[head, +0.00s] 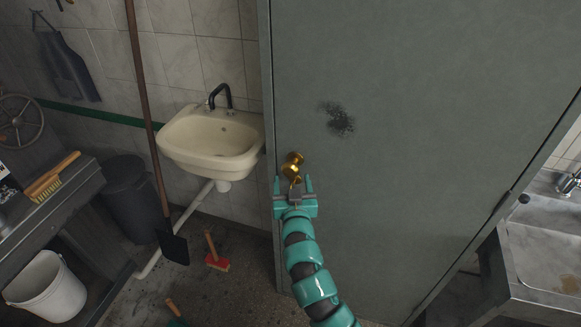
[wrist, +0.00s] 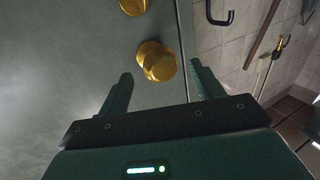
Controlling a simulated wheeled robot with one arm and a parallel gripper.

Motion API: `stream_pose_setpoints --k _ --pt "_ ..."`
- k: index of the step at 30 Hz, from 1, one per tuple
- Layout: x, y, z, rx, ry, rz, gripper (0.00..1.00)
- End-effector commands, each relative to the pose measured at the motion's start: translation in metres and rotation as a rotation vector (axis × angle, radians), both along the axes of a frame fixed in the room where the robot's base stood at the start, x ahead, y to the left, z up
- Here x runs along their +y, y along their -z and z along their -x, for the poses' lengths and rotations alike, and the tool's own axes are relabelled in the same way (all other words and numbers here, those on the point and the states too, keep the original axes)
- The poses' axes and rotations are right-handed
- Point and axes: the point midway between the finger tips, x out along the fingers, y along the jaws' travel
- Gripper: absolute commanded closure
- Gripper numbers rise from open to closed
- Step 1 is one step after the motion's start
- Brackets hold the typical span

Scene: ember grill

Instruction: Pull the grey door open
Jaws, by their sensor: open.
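The grey door (head: 400,130) fills the middle and right of the head view, with a dark smudge on its face. A brass knob (head: 292,168) sits near its left edge, with a second brass piece just above it. My gripper (head: 294,181) is open just below and in front of the knob. In the wrist view the knob (wrist: 157,62) shows between and beyond the two fingertips of my gripper (wrist: 160,75). The other brass piece (wrist: 134,6) is at the top edge. I cannot tell if the fingers touch the knob. The door (wrist: 70,60) fills the left of the wrist view.
A cream washbasin (head: 212,143) with a black tap hangs left of the door. A metal sink (head: 545,260) is at the right.

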Motion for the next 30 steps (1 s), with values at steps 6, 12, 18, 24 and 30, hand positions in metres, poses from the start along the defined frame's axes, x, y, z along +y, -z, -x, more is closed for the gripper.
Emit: stream_pose_setpoints --k 6,12,18,24,30 --pt "0.003 -0.004 -0.028 -0.002 -0.001 -0.001 0.34" --pt "0.004 -0.001 -0.044 0.000 0.001 0.001 0.34" --pt "0.005 -0.002 -0.050 -0.003 -0.002 -0.001 0.34" --pt "0.005 -0.001 -0.050 -0.003 -0.002 -0.001 0.34" --pt "0.005 -0.001 -0.050 -0.002 -0.002 0.000 0.63"
